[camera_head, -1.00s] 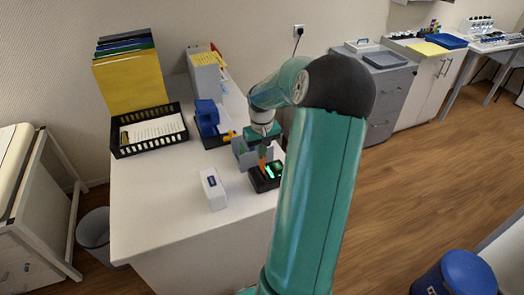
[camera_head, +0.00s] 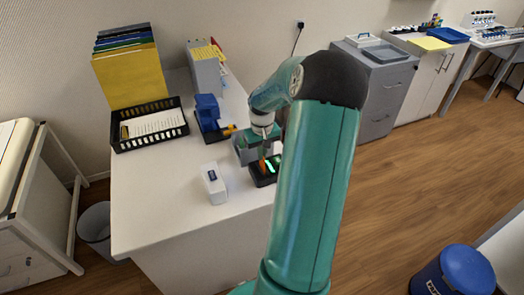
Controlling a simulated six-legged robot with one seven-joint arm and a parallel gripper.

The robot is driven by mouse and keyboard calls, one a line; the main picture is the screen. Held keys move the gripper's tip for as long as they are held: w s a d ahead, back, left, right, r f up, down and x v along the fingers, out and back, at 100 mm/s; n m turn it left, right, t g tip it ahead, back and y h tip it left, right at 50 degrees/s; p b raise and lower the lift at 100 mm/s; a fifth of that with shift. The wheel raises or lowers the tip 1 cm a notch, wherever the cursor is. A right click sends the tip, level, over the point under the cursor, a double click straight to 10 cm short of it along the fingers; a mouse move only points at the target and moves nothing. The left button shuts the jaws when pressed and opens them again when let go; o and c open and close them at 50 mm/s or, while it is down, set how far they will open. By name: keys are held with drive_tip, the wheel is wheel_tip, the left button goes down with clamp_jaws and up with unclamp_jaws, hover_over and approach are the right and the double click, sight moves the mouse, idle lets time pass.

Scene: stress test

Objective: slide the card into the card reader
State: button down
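The card reader (camera_head: 259,179) is a small black block with a lit green display, standing near the right edge of the white desk. My gripper (camera_head: 262,158) is right over it, pointing down. A thin orange piece, which looks like the card (camera_head: 263,166), shows below the gripper at the reader's left part and appears held between the fingers. The card's lower end meets the reader in the picture; I cannot tell whether it is in the slot. My arm hides the reader's right side.
A white box (camera_head: 215,190) with a dark top mark stands left of the reader. Behind are a blue device (camera_head: 208,112), a black wire tray (camera_head: 150,144) with papers, and a grey file holder (camera_head: 205,75). The desk's front left (camera_head: 160,210) is clear.

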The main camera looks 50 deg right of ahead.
drive_tip(key=shift+f, duration=0.75)
drive_tip(key=c, duration=1.6)
unclamp_jaws()
drive_tip(key=shift+r, duration=0.1)
wheel_tip(320, 180, up, 14)
drive_tip(key=shift+f, duration=0.2)
